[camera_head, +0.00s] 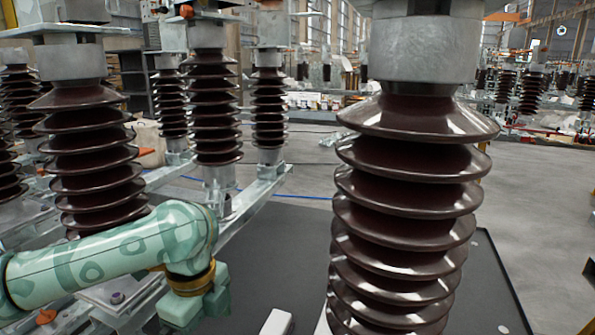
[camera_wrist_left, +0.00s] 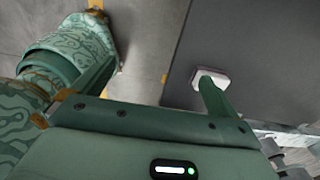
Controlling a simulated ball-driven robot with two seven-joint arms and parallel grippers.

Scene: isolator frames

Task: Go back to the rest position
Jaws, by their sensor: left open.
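My left arm (camera_head: 120,262) comes in from the left in the head view, bends at a joint and points down, close to the insulator stacks. Its gripper is not clearly visible there. In the left wrist view my left gripper (camera_wrist_left: 158,70) is open, its two fingers spread with nothing between them. The right finger's tip overlaps a small pale block (camera_wrist_left: 210,77) in the picture; I cannot tell whether they touch. My right gripper is in neither view.
A large brown ribbed insulator (camera_head: 405,200) stands close at centre right. Several more insulators (camera_head: 92,150) stand on metal frames (camera_head: 255,195) at the left. A dark mat (camera_head: 265,250) lies on the floor. Open grey floor (camera_head: 540,200) extends to the right.

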